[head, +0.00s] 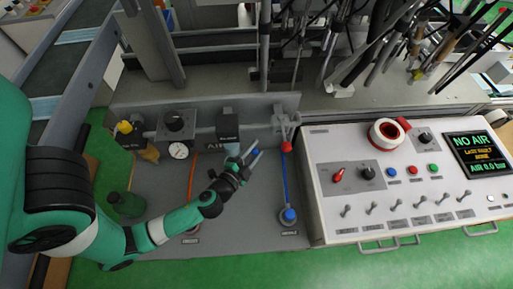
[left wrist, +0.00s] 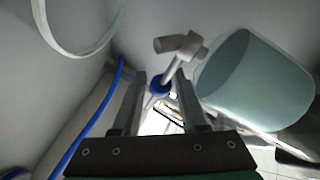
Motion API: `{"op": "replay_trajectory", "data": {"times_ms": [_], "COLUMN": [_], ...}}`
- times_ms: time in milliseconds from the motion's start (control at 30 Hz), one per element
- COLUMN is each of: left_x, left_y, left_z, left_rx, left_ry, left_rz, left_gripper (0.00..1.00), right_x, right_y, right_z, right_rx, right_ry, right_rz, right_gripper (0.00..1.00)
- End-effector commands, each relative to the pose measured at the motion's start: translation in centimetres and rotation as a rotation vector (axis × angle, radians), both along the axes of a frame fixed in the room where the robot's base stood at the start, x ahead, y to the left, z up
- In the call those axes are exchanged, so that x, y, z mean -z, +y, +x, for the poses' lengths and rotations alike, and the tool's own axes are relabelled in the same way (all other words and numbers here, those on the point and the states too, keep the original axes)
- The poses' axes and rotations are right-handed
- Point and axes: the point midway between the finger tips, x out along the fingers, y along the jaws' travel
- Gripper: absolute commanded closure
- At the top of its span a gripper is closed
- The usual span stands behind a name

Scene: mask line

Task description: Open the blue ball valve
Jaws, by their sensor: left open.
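The blue ball valve's blue knob (head: 255,152) shows beside my left gripper (head: 249,160) in the head view. In the left wrist view the blue knob (left wrist: 160,86) sits at the end of a grey rod from a grey elbow-shaped fitting (left wrist: 181,44). My left gripper (left wrist: 161,92) is open there, with one finger on each side of the knob. Whether a finger touches it I cannot tell. In the head view the valve's body is hard to make out. My right gripper is not in view.
A pale bowl (left wrist: 255,80) stands close right of my fingers. A red-tipped lever (head: 287,146) is to the right, above a blue hose (head: 285,180). A gauge (head: 179,150) is to the left. The control panel's screen (head: 474,151) reads NO AIR.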

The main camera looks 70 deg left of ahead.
Motion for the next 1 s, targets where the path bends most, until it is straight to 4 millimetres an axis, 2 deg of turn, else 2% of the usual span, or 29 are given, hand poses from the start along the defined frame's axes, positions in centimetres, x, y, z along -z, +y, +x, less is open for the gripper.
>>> {"op": "replay_trajectory", "data": {"times_ms": [67,300,1000], "left_x": [-0.01,-0.02,-0.02], "left_y": [-0.01,-0.01,-0.02], "left_z": [0.00,0.00,0.01], "left_rx": [0.000,0.000,0.001], "left_ry": [0.000,0.000,-0.001], "left_rz": [0.000,0.000,0.000], "left_gripper": [0.57,1.00,1.00], "right_x": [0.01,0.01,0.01], "right_y": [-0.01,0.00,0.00], "right_z": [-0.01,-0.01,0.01], "right_rx": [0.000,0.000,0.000], "right_ry": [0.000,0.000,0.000], "right_rz": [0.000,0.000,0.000], "right_gripper": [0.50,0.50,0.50]}}
